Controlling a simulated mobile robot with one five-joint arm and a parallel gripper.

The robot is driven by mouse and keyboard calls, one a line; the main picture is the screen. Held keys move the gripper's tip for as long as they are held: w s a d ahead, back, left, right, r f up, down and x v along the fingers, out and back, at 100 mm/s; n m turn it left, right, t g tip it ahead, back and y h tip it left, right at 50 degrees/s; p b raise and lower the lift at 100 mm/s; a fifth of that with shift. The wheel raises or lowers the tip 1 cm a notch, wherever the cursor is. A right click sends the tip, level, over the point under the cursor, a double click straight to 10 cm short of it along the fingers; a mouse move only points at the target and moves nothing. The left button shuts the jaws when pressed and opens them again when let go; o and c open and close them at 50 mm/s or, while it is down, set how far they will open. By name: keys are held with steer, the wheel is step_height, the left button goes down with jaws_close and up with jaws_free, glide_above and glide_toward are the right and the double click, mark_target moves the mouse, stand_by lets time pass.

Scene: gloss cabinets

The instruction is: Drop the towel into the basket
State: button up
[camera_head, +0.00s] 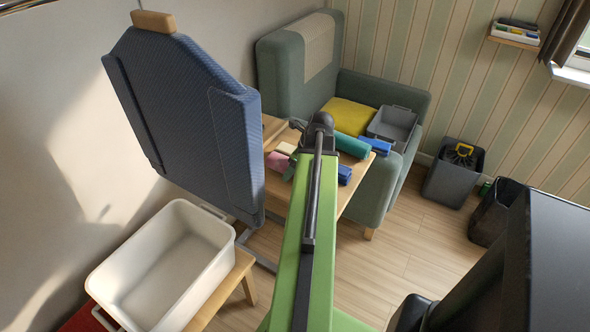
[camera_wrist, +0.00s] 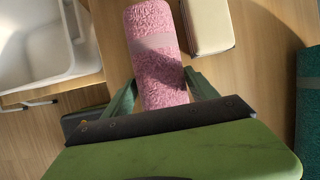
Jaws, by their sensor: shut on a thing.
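A pink fluffy rolled towel (camera_wrist: 158,55) with a paler band lies between the green fingers of my gripper (camera_wrist: 163,92) in the wrist view, and the gripper is shut on it. In the head view a part of the pink towel (camera_head: 278,161) shows at the left of my arm, over the wooden table; the gripper itself is mostly hidden behind the arm. A white open basket (camera_head: 128,262) stands at the lower left, empty inside; it also shows at the upper left of the wrist view (camera_wrist: 88,50). A grey open basket (camera_head: 409,120) sits on the armchair.
A teal roll (camera_head: 352,145), blue bundles (camera_head: 376,145) and a cream block (camera_head: 286,148) lie on the table (camera_head: 275,185). A tall blue padded board (camera_head: 185,115) stands between the table and the wall, behind the white basket. Dark bins (camera_head: 452,178) stand at the right.

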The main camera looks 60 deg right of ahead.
steer(key=o, duration=1.5)
steer(key=shift+f, duration=0.15)
steer(key=shift+r+p, duration=0.35)
steer(key=shift+r, duration=0.05)
steer(key=p+v, duration=1)
steer(key=v, duration=0.1)
steer(key=shift+r, duration=0.2)
steer(key=shift+s+r+p, duration=0.1)
steer(key=shift+r+p, duration=0.1)
steer(key=shift+p, duration=0.25)
steer(key=shift+s+f, duration=0.1)
steer(key=shift+f, duration=0.05)
